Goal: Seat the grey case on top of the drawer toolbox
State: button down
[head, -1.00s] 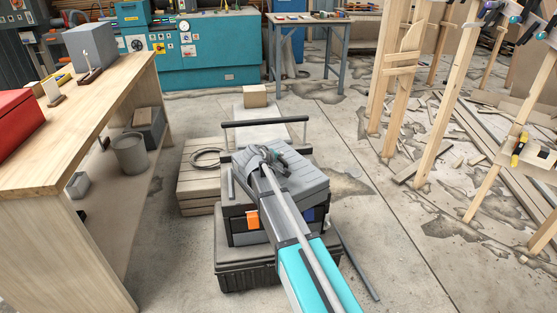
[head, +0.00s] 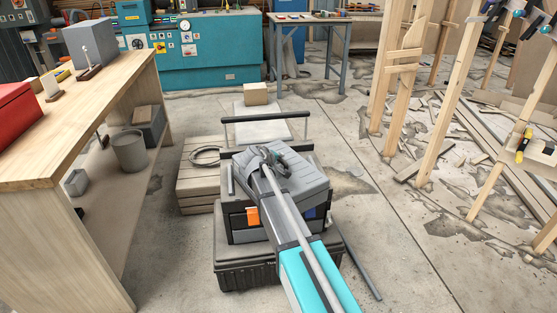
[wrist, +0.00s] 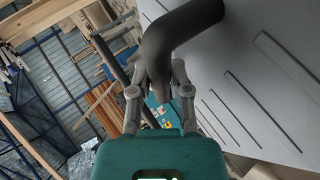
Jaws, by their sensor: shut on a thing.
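The grey case (head: 302,182) is over the drawer toolbox (head: 243,235), which has an orange latch on its front. The case looks turned a little relative to the toolbox. My arm hides part of their meeting edge, so I cannot tell whether they touch all round. My gripper (head: 268,158) is at the case's top and is shut on its handle. In the wrist view my gripper's fingers (wrist: 158,85) close around the dark curved handle (wrist: 178,32), with the case's ribbed grey face (wrist: 250,75) beside it.
The toolbox stands on a black lower box (head: 240,275) with a pull bar (head: 265,118) behind. A wooden crate (head: 200,190) with a coiled cable stands left. A workbench (head: 90,110) is farther left. A bar (head: 360,265) lies on the floor at right.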

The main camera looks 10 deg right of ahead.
jog(key=shift+f, duration=0.3)
jog(key=c, duration=0.6)
grip_release()
jog(key=shift+r, duration=0.1)
jog(key=shift+s+a+r, duration=0.2)
jog(key=shift+s+r, duration=0.15)
jog(key=p+v, duration=0.5)
jog(key=v, duration=0.4)
jog(key=shift+s+r, duration=0.1)
jog(key=shift+r, duration=0.05)
jog(key=shift+p+v, duration=0.45)
jog(key=shift+v, duration=0.45)
